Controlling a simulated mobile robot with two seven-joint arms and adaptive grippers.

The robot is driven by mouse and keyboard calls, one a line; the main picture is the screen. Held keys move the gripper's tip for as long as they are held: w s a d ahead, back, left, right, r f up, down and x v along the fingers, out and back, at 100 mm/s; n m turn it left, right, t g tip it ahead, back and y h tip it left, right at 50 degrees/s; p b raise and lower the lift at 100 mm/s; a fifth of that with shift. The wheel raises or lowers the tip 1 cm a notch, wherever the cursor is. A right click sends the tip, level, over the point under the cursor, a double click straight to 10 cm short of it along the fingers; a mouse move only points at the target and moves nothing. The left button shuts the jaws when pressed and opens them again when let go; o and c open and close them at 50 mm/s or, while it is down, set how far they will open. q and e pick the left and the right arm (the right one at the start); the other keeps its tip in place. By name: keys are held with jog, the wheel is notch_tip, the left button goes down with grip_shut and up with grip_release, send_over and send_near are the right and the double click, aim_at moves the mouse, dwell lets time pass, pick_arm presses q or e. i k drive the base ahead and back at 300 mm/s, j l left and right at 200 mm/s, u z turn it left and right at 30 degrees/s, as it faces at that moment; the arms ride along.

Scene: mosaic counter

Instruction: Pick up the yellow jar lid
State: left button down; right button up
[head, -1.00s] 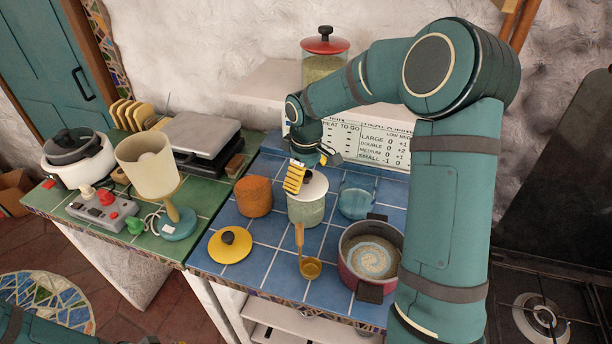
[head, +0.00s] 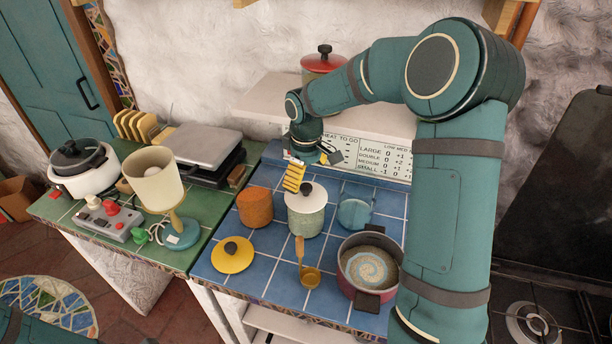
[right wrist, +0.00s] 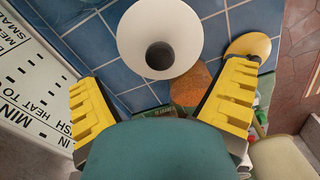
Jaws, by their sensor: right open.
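The yellow jar lid (head: 240,262) is a flat disc with a dark knob. It lies on the blue tiles near the counter's front left, left of the ladle. It also shows at the upper right in the right wrist view (right wrist: 254,44), partly cut by my finger. My right gripper (head: 310,168) is open and empty, with yellow ribbed fingers. It is behind and to the right of the lid, apart from it, close to the white-lidded jar. Both fingers of my right gripper (right wrist: 165,90) show in the wrist view. My left gripper is not in view.
The green jar with a white lid (head: 305,220) and an orange canister (head: 255,208) stand near the yellow lid. A ladle (head: 310,277), a red pot (head: 365,296) and a blue glass item (head: 355,213) are to the right. A lamp (head: 155,190) stands left. A shelf (head: 262,103) is behind.

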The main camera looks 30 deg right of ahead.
aim_at(232, 255)
jog(key=k+j, duration=0.8)
jog(key=k, duration=0.05)
